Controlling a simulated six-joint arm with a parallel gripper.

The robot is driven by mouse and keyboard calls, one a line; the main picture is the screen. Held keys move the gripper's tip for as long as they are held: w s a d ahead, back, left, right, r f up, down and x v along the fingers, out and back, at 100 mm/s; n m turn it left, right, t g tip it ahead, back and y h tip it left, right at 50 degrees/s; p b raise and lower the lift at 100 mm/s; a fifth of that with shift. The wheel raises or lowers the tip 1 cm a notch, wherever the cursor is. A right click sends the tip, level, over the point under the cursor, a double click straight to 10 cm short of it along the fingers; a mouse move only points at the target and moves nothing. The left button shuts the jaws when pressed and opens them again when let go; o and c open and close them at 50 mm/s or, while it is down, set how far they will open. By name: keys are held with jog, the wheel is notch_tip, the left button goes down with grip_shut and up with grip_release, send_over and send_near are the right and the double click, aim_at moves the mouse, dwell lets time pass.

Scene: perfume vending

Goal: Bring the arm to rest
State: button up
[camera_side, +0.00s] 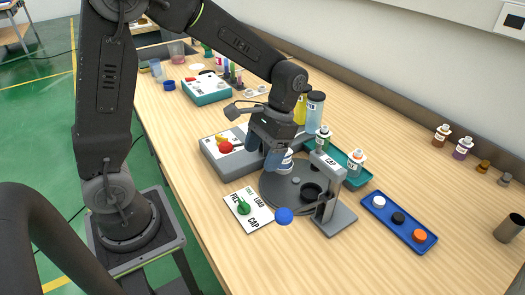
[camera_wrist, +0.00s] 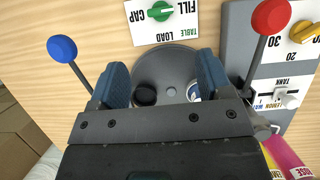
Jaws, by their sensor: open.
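My gripper (camera_side: 264,152) is over the work station in the side view, its two blue fingers pointing down. In the wrist view my gripper (camera_wrist: 163,80) has its fingers spread wide apart, with nothing held between them. Below and between them lies the grey round table (camera_wrist: 172,67), which also shows in the side view (camera_side: 283,194). A small bottle with a white and blue label (camera_wrist: 193,92) stands on it, and it shows close by the fingers in the side view (camera_side: 286,161). A black round piece or seat (camera_wrist: 145,95) is beside it; I cannot tell which.
A blue-ball lever (camera_side: 284,216) and a red-ball lever (camera_side: 226,147) stand near my gripper. The grey CAP press (camera_side: 332,182) rises at the right. A white dial card (camera_side: 249,210) lies in front. A blue cap tray (camera_side: 398,222) sits further right; bare wood lies around it.

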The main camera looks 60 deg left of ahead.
jog(key=s+r+t, duration=1)
jog(key=r, duration=0.1)
jog(key=shift+s+d, duration=0.25)
jog(key=shift+s, duration=0.15)
